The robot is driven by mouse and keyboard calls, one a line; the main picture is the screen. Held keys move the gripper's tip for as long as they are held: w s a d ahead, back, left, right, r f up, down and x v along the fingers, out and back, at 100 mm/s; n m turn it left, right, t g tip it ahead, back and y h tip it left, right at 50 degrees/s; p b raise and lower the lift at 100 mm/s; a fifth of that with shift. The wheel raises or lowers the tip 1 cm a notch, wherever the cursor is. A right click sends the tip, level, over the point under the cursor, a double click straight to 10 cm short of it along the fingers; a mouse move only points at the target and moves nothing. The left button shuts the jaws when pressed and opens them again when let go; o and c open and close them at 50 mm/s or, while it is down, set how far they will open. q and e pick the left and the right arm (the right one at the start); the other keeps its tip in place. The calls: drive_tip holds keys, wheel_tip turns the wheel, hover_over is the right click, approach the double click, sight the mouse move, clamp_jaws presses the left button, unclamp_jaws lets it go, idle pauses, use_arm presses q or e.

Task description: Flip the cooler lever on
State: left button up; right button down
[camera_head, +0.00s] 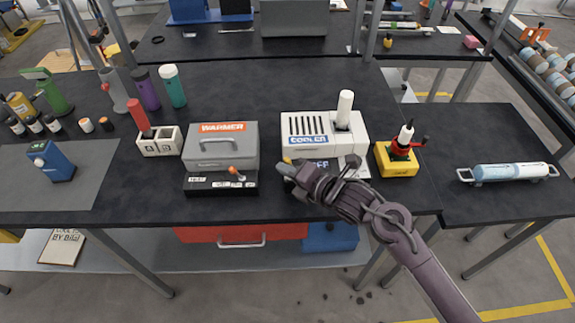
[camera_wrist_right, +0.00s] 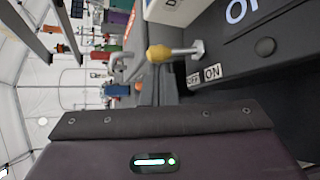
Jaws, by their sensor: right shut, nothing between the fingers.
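The cooler (camera_head: 318,142) is a white box with dark vent slots and a blue COOLER label, right of the middle of the bench. Its lever shows a yellow knob (camera_head: 287,160) at the front left; in the right wrist view the knob (camera_wrist_right: 160,53) sits on a short metal stem. OFF and ON labels (camera_wrist_right: 203,76) are beside the stem. My right gripper (camera_head: 292,176) is shut and empty, close in front of the knob, and covers part of the cooler's dark front panel. I cannot tell whether it touches the lever. My left gripper is not in view.
A white switch block (camera_head: 158,141) and bottles are farther left. Clear bench lies behind.

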drive_tip(key=shift+a, duration=0.1)
idle(0.3)
drive_tip(key=shift+f+b, duration=0.1)
drive_tip(key=shift+b, duration=0.2)
drive_tip(key=shift+d+m+y+b, duration=0.3)
drive_tip(key=shift+m+y+b, duration=0.2)
drive_tip(key=shift+b, duration=0.3)
